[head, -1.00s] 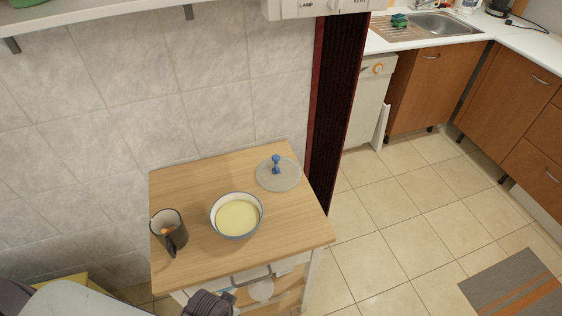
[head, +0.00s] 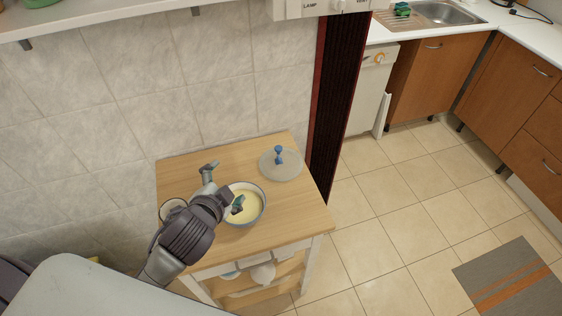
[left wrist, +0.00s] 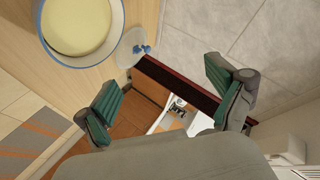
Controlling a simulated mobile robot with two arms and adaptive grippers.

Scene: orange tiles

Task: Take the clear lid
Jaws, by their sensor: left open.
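The clear lid (head: 281,165) is a round, see-through disc with a blue knob. It lies at the back right of the small wooden table (head: 295,205). In the left wrist view the lid (left wrist: 130,48) shows beyond the fingers, near the table's edge. My left gripper (head: 223,186) is open and empty, over the left part of the table and partly in front of the bowl. It is apart from the lid, to its left. Its two green-padded fingers (left wrist: 168,98) are spread wide in the left wrist view. My right gripper is not in view.
A bowl of pale yellow contents (head: 246,208) stands in the table's middle, also in the left wrist view (left wrist: 80,25). A mug (head: 172,208) at the left is mostly hidden by my arm. A tiled wall (head: 120,120) backs the table. A dark red-edged panel (head: 338,100) stands right of the lid.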

